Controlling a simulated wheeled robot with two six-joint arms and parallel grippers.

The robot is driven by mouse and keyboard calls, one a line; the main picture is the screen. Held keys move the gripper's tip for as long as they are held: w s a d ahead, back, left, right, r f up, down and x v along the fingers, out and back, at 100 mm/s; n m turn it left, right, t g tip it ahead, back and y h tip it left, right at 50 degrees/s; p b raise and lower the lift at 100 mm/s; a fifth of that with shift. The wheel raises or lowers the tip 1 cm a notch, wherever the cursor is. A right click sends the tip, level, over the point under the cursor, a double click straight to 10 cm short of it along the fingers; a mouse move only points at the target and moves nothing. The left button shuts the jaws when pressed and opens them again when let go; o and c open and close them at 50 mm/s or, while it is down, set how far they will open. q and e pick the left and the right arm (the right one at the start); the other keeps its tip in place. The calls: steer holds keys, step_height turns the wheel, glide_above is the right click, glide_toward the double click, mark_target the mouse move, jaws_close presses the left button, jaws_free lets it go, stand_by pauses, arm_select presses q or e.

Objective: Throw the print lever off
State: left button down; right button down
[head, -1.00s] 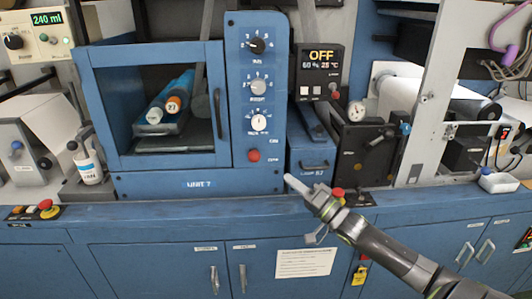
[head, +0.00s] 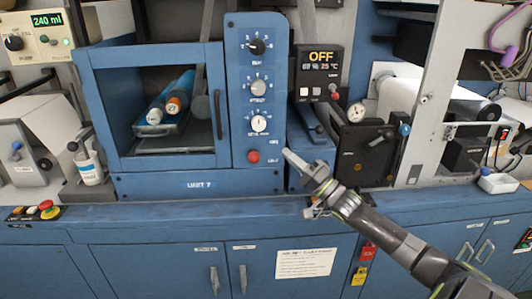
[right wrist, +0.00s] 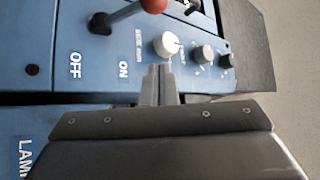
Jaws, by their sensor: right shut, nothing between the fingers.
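In the right wrist view a lever (right wrist: 127,15) with a red ball knob (right wrist: 152,5) runs from a dark pivot on a blue panel (right wrist: 45,60) toward the right. It leans to the side of the ON label (right wrist: 123,70), away from the OFF label (right wrist: 75,65). My right gripper (right wrist: 163,70) is shut and empty, below the red knob in that picture and apart from it. My left gripper is not in view.
A white knob (right wrist: 166,45) and smaller grey knobs sit close to my fingertips on the panel. A black block (head: 362,155) is to the right.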

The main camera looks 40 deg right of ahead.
mark_target(254, 155)
steer(key=w+a+p, duration=0.2)
steer(key=w+a, duration=0.2)
steer(key=a, duration=0.1)
steer(key=shift+w+r, duration=0.25)
steer(key=shift+r, duration=0.2)
steer(key=shift+s+f+n+y+b, duration=0.1)
steer(key=shift+f+n+y+b, duration=0.25)
steer(key=shift+b, duration=0.25)
steer(key=shift+a, duration=0.1)
